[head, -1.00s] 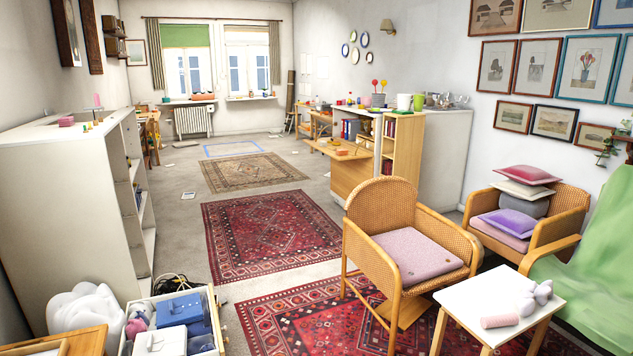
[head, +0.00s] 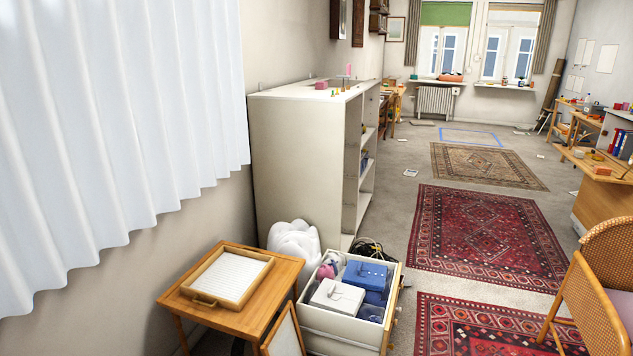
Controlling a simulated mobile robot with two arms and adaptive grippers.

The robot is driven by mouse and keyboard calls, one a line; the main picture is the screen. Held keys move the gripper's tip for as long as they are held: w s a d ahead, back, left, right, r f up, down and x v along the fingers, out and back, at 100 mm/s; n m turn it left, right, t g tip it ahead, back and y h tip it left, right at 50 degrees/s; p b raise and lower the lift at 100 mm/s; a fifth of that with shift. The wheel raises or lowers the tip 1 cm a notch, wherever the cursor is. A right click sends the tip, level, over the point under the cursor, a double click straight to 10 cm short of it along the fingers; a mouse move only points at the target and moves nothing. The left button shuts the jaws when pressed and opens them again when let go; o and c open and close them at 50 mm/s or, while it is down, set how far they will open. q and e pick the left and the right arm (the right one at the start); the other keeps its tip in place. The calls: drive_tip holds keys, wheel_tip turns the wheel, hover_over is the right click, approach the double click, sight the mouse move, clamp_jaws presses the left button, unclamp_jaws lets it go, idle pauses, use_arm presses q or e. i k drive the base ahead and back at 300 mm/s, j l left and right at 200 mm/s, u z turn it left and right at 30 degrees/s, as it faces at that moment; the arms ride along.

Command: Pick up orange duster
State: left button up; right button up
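I cannot make out an orange duster for certain in the head view. A small orange object (head: 450,78) lies on the far window sill, too small to tell what it is. Another small orange item (head: 601,170) is on the wooden desk flap at the right. Neither of my grippers shows in the head view.
A wooden side table (head: 262,290) with a tray (head: 192,291) stands at the front, beside an open drawer box (head: 340,326) of boxes. A white shelf (head: 300,165) stands behind. A wicker chair (head: 597,290) is at right. Rugs (head: 485,235) cover open floor.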

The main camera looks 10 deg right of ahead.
sight(597, 169)
drive_tip(key=i+l+u, duration=0.2)
drive_tip(key=l+u, duration=0.25)
drive_tip(key=l, duration=0.3)
drive_tip(key=l+u, duration=0.4)
drive_tip(key=l, duration=0.3)
drive_tip(key=l+u, duration=0.45)
drive_tip(key=l, duration=0.35)
drive_tip(key=l+u, duration=0.3)
drive_tip(key=l, duration=1.2)
drive_tip(key=l+u, duration=0.3)
drive_tip(key=l, duration=1.25)
drive_tip(key=i+l+z, duration=0.1)
drive_tip(key=l+z, duration=0.25)
drive_tip(key=l, duration=2.65)
drive_tip(key=l+z, duration=0.75)
drive_tip(key=i+l+z, duration=0.15)
drive_tip(key=l+z, duration=0.25)
drive_tip(key=i+l+z, duration=0.15)
drive_tip(key=l+z, duration=0.25)
drive_tip(key=l, duration=0.15)
